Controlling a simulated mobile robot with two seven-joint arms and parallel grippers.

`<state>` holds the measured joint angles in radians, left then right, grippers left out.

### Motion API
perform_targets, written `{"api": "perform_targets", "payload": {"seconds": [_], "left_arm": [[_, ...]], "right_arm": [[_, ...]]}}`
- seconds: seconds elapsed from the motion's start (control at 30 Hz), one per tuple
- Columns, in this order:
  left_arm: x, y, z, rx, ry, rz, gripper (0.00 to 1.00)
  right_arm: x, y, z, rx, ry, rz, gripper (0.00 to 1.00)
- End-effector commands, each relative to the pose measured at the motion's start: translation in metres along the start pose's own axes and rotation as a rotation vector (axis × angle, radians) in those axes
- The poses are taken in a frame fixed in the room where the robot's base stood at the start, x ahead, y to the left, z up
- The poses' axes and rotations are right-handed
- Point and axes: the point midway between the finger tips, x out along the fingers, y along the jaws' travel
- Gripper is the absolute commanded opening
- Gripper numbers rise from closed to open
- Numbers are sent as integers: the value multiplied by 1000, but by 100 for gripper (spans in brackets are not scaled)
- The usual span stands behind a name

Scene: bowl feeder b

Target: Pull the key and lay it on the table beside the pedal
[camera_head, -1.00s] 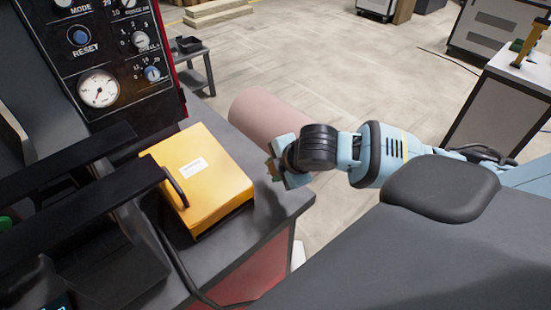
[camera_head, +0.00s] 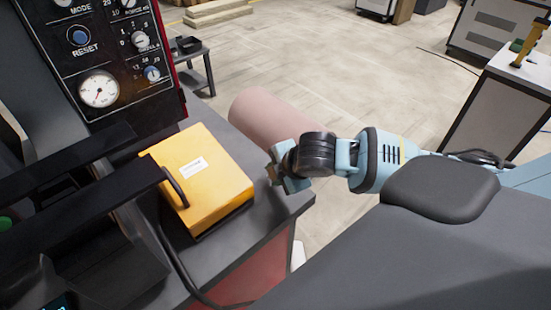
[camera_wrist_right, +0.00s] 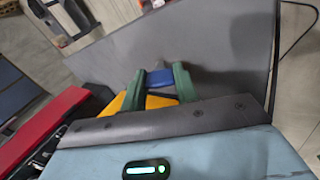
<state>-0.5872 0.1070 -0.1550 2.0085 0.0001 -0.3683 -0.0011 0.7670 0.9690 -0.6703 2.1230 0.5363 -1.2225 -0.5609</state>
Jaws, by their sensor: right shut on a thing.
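The yellow pedal box (camera_head: 203,182), with a white label on top, sits on the dark grey table (camera_head: 278,196) near its corner. My right gripper (camera_head: 274,172) is just right of the pedal, by the table's edge. In the right wrist view its green fingers (camera_wrist_right: 159,84) are shut on a small blue piece, which looks like the key (camera_wrist_right: 159,77). The key is hidden in the head view. A bit of the yellow pedal also shows beside the fingers in the right wrist view (camera_wrist_right: 115,105). My left gripper is not in view.
A control panel (camera_head: 105,60) with a gauge and knobs stands at the upper left. Dark bars (camera_head: 85,205) reach across the left, close to the pedal. A pinkish cylinder (camera_head: 268,113) lies behind my right gripper. A strip of table right of the pedal is clear.

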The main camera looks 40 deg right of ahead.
Motion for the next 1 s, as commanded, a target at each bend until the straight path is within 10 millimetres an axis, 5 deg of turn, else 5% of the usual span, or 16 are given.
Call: {"api": "perform_targets", "payload": {"seconds": [0.17, 0.2, 0.37, 0.67, 1.0], "left_arm": [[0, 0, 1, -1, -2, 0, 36], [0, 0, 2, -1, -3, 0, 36], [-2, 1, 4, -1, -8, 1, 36], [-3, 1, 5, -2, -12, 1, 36], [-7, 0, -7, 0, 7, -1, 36]], "right_arm": [[3, -2, 0, 0, 0, 0, 0], [2, -2, 0, 0, 0, 0, 35], [2, -2, 0, 0, 0, 0, 55], [0, -3, 0, 0, 0, -4, 55], [-50, 0, 0, -3, 0, 5, 55]]}}
